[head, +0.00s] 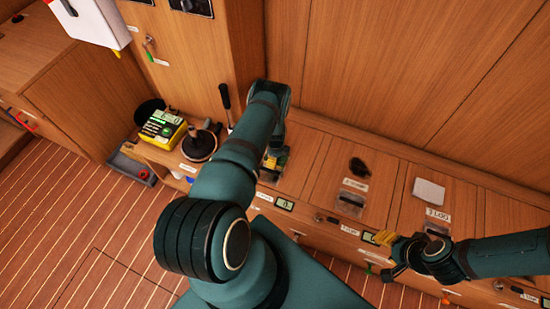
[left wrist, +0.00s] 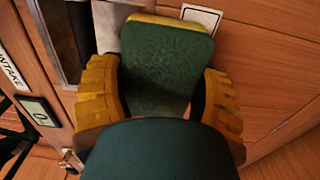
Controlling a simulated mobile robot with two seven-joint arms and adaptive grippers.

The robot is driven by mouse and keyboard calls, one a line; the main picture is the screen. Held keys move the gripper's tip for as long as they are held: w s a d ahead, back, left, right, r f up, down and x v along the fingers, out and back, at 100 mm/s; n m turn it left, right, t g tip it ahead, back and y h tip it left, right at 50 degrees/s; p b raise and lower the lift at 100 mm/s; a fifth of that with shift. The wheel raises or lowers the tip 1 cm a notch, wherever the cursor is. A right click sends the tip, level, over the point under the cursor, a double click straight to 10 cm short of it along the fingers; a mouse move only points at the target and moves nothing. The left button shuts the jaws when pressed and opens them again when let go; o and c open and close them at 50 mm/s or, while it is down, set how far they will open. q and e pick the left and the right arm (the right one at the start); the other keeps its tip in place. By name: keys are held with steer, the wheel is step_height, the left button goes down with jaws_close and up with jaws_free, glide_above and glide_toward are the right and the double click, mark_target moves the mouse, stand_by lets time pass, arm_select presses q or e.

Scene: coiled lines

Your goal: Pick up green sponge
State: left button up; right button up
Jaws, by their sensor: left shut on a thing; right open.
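The green sponge (left wrist: 165,65) fills the middle of the left wrist view, a dark green block with a yellow layer along its far edge. My left gripper (left wrist: 160,85) is shut on it, with one ridged yellow finger on each side. In the head view my left gripper (head: 275,162) is over the wooden counter beside the back wall, partly covered by my arm; I cannot make out the sponge there. I cannot tell whether the sponge touches the surface. My right gripper (head: 388,250) is open and empty over the counter's front edge at the right.
A yellow device (head: 163,127) and a dark round base with an upright handle (head: 200,143) stand left of my left gripper. A grey tray (head: 130,168) is lower left. A white square item (head: 429,191) and a black lump (head: 358,166) lie on the counter at right.

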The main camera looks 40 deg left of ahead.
arm_select(q)
steer(key=shift+s+a, duration=0.1)
steer(key=shift+s, duration=0.35)
steer(key=o, duration=1.1)
steer(key=shift+o, duration=0.2)
step_height(320, 180, up, 12)
steer(key=shift+w, duration=0.2)
